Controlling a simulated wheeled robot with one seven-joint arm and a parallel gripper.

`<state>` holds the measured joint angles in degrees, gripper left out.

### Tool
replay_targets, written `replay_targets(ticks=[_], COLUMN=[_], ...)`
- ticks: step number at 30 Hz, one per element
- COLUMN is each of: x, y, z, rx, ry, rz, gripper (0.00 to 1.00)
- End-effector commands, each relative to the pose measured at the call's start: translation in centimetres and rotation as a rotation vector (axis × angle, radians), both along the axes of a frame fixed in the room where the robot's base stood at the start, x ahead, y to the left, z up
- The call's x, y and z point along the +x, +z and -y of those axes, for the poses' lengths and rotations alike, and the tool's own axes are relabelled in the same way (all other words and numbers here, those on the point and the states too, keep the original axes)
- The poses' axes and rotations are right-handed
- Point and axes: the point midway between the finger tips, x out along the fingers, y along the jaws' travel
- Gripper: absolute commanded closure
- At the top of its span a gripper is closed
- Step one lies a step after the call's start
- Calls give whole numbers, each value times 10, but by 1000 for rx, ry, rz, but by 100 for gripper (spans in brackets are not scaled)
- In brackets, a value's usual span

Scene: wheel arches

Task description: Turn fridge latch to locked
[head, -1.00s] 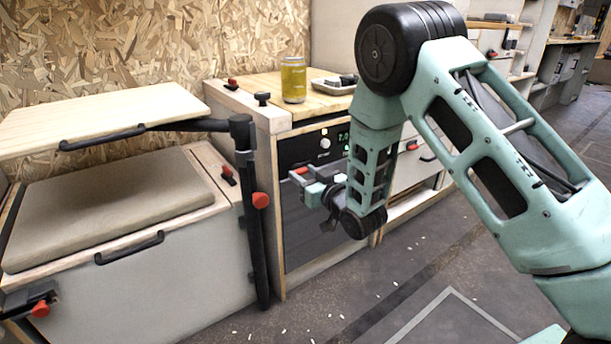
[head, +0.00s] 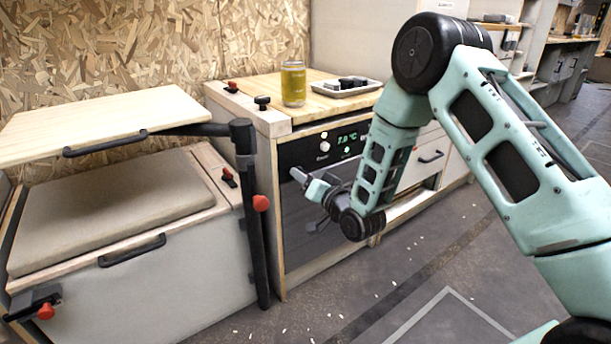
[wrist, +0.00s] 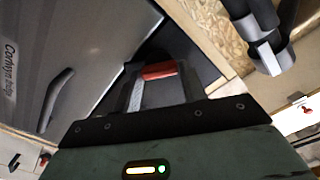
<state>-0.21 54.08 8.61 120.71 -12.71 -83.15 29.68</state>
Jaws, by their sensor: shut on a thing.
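The fridge is the dark-fronted unit (head: 300,235) under the wooden counter, with a lit display (head: 347,139) reading about 7.0 °C. In the wrist view its grey door (wrist: 90,50) fills the left, with lettering and a dark handle (wrist: 55,100). The red-ended latch (wrist: 158,71) lies between my two fingers, near the door's edge. My gripper (head: 312,186) is at the upper left of the fridge front, shut on the latch. It also shows in the wrist view (wrist: 160,85). In the head view my gripper hides most of the latch, so its exact angle is unclear.
A black post (head: 250,215) with a red knob (head: 261,203) stands just left of the fridge. A raised wooden flap (head: 90,115) and a cushioned bench (head: 110,215) are further left.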

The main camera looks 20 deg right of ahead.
Motion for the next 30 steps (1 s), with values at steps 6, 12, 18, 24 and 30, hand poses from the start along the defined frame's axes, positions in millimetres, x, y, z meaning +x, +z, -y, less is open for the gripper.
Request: replay_targets(ticks=[6,12,18,24,30], x=[0,0,0,0,0], y=[0,0,-1,-2,-3], z=[2,2,2,2,2], rx=[198,379,555,710,824], ry=[-2,-2,-2,-2,-1], rz=[-68,-127,-185,-234,-272], gripper=[81,81,81,81,81])
